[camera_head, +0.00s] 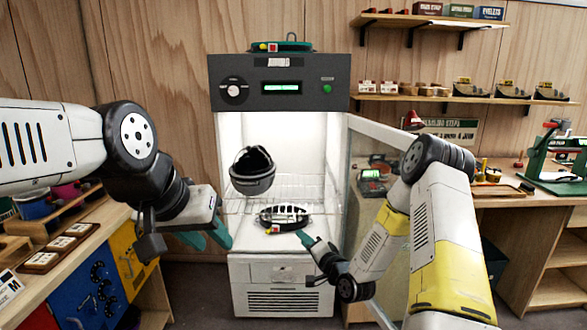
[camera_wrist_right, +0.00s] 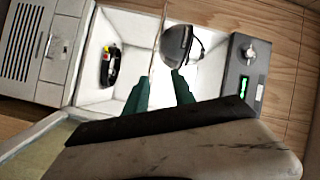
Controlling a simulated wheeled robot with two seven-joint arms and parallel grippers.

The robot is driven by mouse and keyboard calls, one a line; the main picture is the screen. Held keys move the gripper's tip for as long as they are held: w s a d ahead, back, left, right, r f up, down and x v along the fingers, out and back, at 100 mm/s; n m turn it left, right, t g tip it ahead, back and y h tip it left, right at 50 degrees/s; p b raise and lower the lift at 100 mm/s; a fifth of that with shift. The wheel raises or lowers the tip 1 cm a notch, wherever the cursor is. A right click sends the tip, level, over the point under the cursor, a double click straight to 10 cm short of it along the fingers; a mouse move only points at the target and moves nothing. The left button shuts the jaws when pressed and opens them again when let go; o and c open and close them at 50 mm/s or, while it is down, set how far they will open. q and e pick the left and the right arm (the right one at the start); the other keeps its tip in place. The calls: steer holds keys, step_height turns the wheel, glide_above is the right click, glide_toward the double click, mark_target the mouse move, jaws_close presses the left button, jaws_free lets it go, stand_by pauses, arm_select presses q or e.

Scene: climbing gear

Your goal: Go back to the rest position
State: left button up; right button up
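My left gripper (camera_head: 210,238) is in front of the cabinet's left side, with its teal fingers apart and nothing between them. My right gripper (camera_head: 306,240) is low in front of the open cabinet, near its right side. In the right wrist view its two teal fingers (camera_wrist_right: 160,78) are apart and empty, pointing towards the cabinet interior. A dark helmet (camera_head: 252,172) is in the upper part of the cabinet and also shows in the right wrist view (camera_wrist_right: 175,40). A black and pale item with a red tag (camera_head: 283,217) lies on the cabinet floor, apart from both grippers.
The lit cabinet (camera_head: 280,105) stands open, its glass door (camera_head: 375,190) swung out to the right beside my right arm. A left workbench (camera_head: 75,245) and a right workbench (camera_head: 520,190) flank it. Wall shelves (camera_head: 460,99) hold gear at the right.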

steer(key=s+d+r+n+g+h, duration=0.2)
steer(key=s+d+r+n+h, duration=0.15)
steer(key=r, duration=0.55)
steer(key=s+d+r+n+g+h, duration=0.25)
steer(key=s+d+r, duration=0.2)
steer(key=r, duration=0.45)
steer(key=s+d+r+n+g, duration=0.1)
steer(key=s+r+g, duration=0.1)
steer(key=s, duration=1.1)
steer(key=s+d+r+n+g, duration=0.1)
steer(key=s+r, duration=0.3)
steer(key=s, duration=0.9)
steer(key=shift+d+r+g, duration=0.25)
steer(key=shift+r+g, duration=0.05)
steer(key=shift+g, duration=0.45)
